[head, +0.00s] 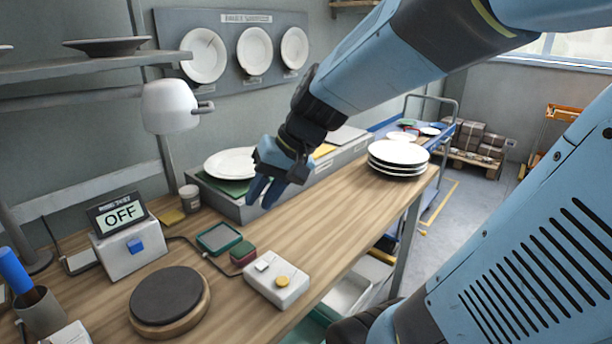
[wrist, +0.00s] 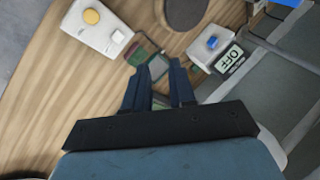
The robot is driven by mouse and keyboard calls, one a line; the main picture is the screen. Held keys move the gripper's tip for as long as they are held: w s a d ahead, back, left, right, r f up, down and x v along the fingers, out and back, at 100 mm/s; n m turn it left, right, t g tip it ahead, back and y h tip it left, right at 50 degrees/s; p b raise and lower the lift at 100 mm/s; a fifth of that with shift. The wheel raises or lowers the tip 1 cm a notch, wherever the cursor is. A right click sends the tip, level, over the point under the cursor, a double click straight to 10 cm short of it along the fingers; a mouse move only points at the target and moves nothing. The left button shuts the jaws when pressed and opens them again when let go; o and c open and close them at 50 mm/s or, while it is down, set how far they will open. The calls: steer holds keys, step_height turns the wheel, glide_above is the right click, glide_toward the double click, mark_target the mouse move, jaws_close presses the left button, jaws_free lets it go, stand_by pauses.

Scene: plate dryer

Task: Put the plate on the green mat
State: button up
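A white plate (head: 231,161) lies on a green mat (head: 226,187) on top of a long grey box along the wall; most of the mat is hidden under it. My gripper (head: 263,197) is to the right of this plate and apart from it, with its blue fingers pointing down over the bench. In the wrist view my gripper (wrist: 157,88) is open, with a gap and nothing held between the fingers. A stack of white plates (head: 398,153) stands at the far right end of the bench, away from my gripper.
The wooden bench (head: 325,210) is clear right of my gripper. Nearer are a green tray (head: 219,238), a white button box (head: 277,285), a dark round disc (head: 166,294) and an OFF display (head: 120,213). A yellow piece (head: 323,150) lies on the grey box (head: 243,211).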

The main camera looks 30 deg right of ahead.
steer(key=s+d+r+n+t+h, duration=0.1)
steer(key=s+d+r+t+h, duration=0.1)
steer(key=s+d+r+h, duration=0.2)
steer(key=s+d+h, duration=0.1)
steer(key=d, duration=0.2)
steer(key=shift+s+r+n+t, duration=0.3)
steer(key=shift+s+r, duration=0.05)
stand_by(0.9)
